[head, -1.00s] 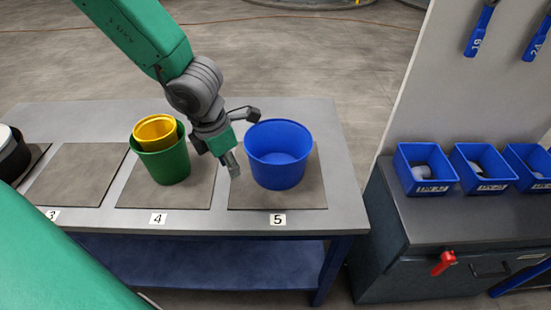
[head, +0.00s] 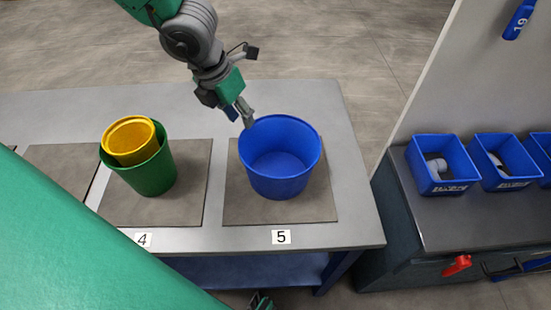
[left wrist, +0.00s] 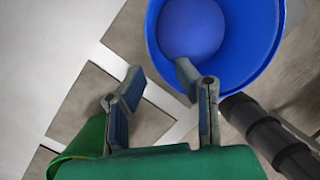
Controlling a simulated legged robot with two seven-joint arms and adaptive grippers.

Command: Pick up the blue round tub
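The blue round tub (head: 281,185) stands upright on the mat marked 5 and looks empty. It also fills the top right of the left wrist view (left wrist: 238,72). My left gripper (head: 243,114) is at the tub's upper left rim in the head view. Its fingers are apart with nothing between them in the left wrist view (left wrist: 158,72). One finger overlaps the tub's rim in that view; I cannot tell whether it touches.
A green tub (head: 155,175) holding a yellow tub (head: 131,138) stands on the mat marked 4, left of the blue tub. The table (head: 350,215) is clear around mat 5. Blue bins (head: 436,182) sit on a cabinet to the right.

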